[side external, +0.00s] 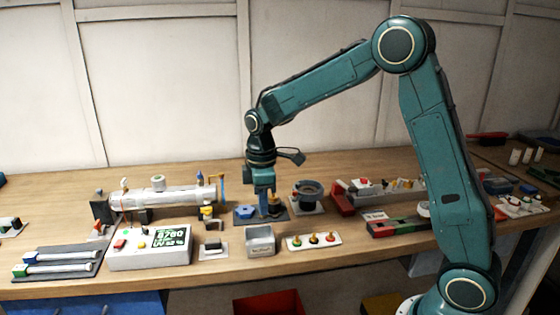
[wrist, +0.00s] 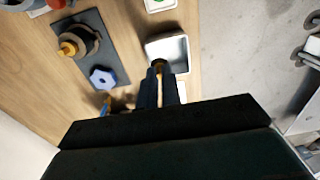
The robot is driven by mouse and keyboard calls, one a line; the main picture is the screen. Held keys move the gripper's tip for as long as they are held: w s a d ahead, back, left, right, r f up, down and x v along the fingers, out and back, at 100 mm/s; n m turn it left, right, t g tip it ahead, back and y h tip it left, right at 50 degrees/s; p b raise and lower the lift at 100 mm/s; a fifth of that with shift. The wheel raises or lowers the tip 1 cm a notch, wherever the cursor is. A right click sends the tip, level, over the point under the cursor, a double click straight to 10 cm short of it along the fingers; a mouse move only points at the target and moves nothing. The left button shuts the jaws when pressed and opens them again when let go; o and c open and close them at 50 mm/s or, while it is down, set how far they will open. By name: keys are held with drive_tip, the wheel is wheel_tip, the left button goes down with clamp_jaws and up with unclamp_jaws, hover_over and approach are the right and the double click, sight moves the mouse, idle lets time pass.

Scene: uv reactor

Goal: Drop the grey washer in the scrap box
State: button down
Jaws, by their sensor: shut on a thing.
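My gripper (side external: 263,210) points down above the bench, just behind the open grey scrap box (side external: 260,240) in the side view. In the wrist view my gripper (wrist: 159,70) is shut on a small, dark yellowish piece between its fingertips. The fingers hide most of this piece, so I cannot tell for sure that it is the grey washer. The scrap box (wrist: 181,52) lies behind and right of the fingertips there. A dark mat (wrist: 112,62) to the left bears a blue hexagonal nut (wrist: 103,77) and a yellow-tipped part with a grey-brown ring (wrist: 88,41).
A control box with a green display (side external: 170,240) and a silver reactor tube (side external: 170,197) stand left. A panel with coloured knobs (side external: 314,241) is right of the scrap box. A round dark fixture (side external: 308,192) stands behind it. The bench's front edge is close.

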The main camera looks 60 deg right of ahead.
drive_tip(key=shift+f, duration=2)
drive_tip(key=c, duration=1.5)
unclamp_jaws()
drive_tip(key=shift+r, duration=0.15)
wheel_tip(320, 180, up, 14)
drive_tip(key=shift+f, duration=0.25)
